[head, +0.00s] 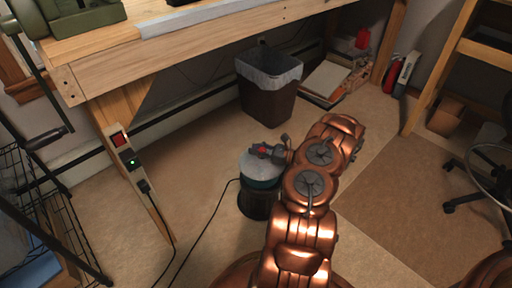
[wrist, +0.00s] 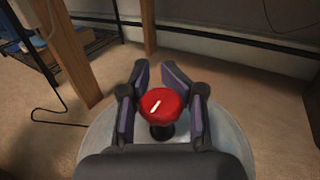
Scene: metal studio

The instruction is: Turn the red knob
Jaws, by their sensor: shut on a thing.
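The red knob (wrist: 161,104) is round with a white mark on its top, and it stands on a short dark stem over a pale round top (wrist: 229,127). In the head view a small red part of the knob (head: 264,151) shows at my gripper (head: 270,148), above the same pale-topped round stand (head: 250,167). In the wrist view my gripper (wrist: 161,103) has its dark, purple-padded fingers on both sides of the knob, shut on it. The white mark runs slantwise. My wrist hides the near part of the stand.
A wooden workbench (head: 190,42) stands behind, with a leg holding a switch box at the left. A dark bin (head: 268,98) stands under it. A black cable (head: 205,225) runs over the floor. A wire rack (head: 45,215) is at the left.

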